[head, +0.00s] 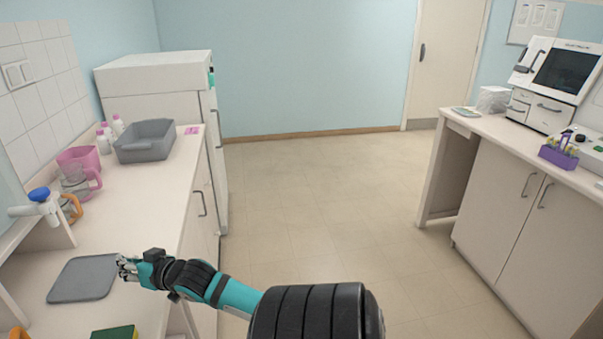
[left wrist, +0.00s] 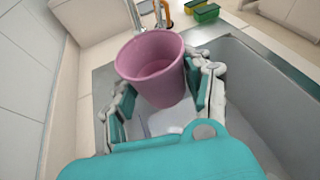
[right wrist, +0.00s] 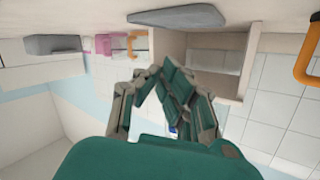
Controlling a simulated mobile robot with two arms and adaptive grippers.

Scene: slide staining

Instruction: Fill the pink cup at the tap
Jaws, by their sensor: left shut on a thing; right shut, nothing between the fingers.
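The pink cup (left wrist: 152,68) is in the left wrist view, with its open mouth up and no water visible inside. My left gripper (left wrist: 160,92) is shut on it, one finger on each side. It holds the cup over the grey metal sink (left wrist: 262,95). A metal tap (left wrist: 143,12) shows partly just beyond the cup's rim; I cannot tell whether its spout is above the mouth. In the head view my right gripper (head: 128,268) is shut and empty beside the grey mat (head: 83,279); its fingers meet in the right wrist view (right wrist: 152,76). The left gripper is outside the head view.
Green-yellow sponges (left wrist: 206,13) lie beyond the sink. Along the left counter stand a white fixture with a blue knob (head: 39,194), a clear jug (head: 75,178), a pink container (head: 80,157) and a grey tub (head: 146,142). The floor (head: 310,220) between the counters is clear.

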